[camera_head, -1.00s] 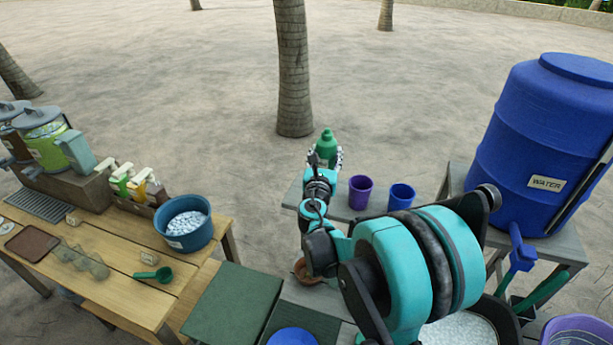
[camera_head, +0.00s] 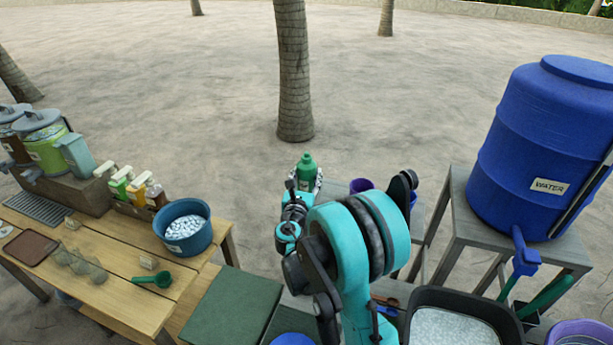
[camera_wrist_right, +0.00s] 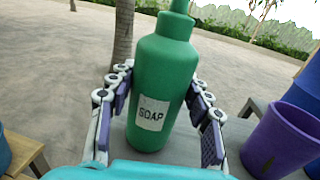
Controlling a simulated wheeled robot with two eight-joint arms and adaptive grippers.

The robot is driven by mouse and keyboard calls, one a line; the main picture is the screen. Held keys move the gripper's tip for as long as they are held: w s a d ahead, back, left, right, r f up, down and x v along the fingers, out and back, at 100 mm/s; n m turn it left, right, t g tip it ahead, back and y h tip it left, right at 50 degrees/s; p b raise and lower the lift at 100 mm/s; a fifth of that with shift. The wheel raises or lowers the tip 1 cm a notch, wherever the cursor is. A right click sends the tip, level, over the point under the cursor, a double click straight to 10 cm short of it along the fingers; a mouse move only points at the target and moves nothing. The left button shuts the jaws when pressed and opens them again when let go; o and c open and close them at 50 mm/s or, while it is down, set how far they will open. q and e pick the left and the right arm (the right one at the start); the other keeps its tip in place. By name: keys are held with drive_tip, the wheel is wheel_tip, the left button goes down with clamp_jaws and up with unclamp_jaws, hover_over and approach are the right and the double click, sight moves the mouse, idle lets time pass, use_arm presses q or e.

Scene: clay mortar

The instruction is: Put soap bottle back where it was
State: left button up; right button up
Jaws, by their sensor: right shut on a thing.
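The green soap bottle (camera_head: 307,172) is upright, with a white label reading SOAP. My right gripper (camera_head: 304,184) is shut on it, and my arm hides the bottle's lower part in the head view. In the right wrist view the bottle (camera_wrist_right: 166,85) stands between the two fingers of the gripper (camera_wrist_right: 160,115), over or on the grey bench (camera_wrist_right: 232,133); I cannot tell whether its base touches the bench. My left gripper is not in view.
A purple cup (camera_wrist_right: 283,143) stands on the bench right of the bottle. A blue water barrel (camera_head: 540,150) stands on a stand at right. The wooden table (camera_head: 120,300) at left holds a blue tub (camera_head: 185,240) and several dispensers.

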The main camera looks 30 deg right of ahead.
drive_tip(key=shift+f, duration=0.2)
drive_tip(key=o, duration=1.5)
drive_tip(key=shift+r, duration=0.1)
